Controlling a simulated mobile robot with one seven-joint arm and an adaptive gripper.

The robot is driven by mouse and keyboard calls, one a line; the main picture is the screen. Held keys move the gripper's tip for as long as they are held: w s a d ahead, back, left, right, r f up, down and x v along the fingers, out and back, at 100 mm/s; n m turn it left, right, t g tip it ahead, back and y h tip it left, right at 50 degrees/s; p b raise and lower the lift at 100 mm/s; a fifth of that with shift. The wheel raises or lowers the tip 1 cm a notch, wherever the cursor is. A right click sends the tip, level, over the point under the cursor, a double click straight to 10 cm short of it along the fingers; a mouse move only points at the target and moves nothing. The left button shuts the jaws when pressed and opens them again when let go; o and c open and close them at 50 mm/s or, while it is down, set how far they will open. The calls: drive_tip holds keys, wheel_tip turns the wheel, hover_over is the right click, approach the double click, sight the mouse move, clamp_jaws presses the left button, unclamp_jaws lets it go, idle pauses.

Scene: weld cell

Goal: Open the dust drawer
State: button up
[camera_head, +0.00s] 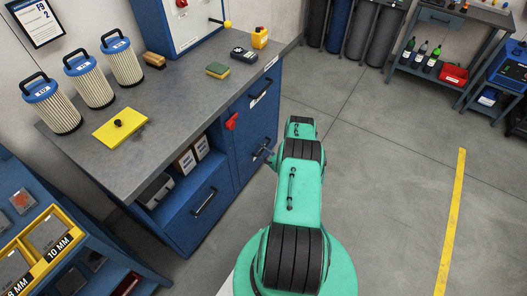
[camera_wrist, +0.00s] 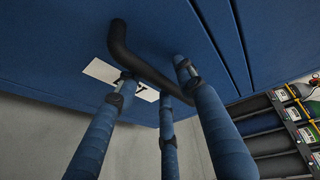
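The blue cabinet (camera_head: 225,180) stands under the grey worktop. Its right-hand front has a dark handle at the top (camera_head: 262,91), and my gripper (camera_head: 265,154) is at the lower part of this front. In the wrist view, a black bent bar handle (camera_wrist: 145,66) stands out from a blue front (camera_wrist: 60,45) with a white label behind it. The front looks closed. I cannot read which drawer it is. My gripper's three blue fingers (camera_wrist: 153,78) are spread apart, their tips around the handle, not visibly closed on it. Whether they touch it is unclear.
Another drawer (camera_head: 190,207) with its own handle is at lower left, under an open shelf. A red latch (camera_head: 231,121) sits on the cabinet. Filter cartridges (camera_head: 121,58) and a yellow plate (camera_head: 119,124) are on the worktop. Floor right of my arm is clear.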

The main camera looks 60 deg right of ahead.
clamp_jaws()
drive_tip(key=shift+s, duration=0.1)
drive_tip(key=s, duration=3.4)
drive_tip(key=shift+s, duration=0.35)
unclamp_jaws()
drive_tip(key=shift+s, duration=0.1)
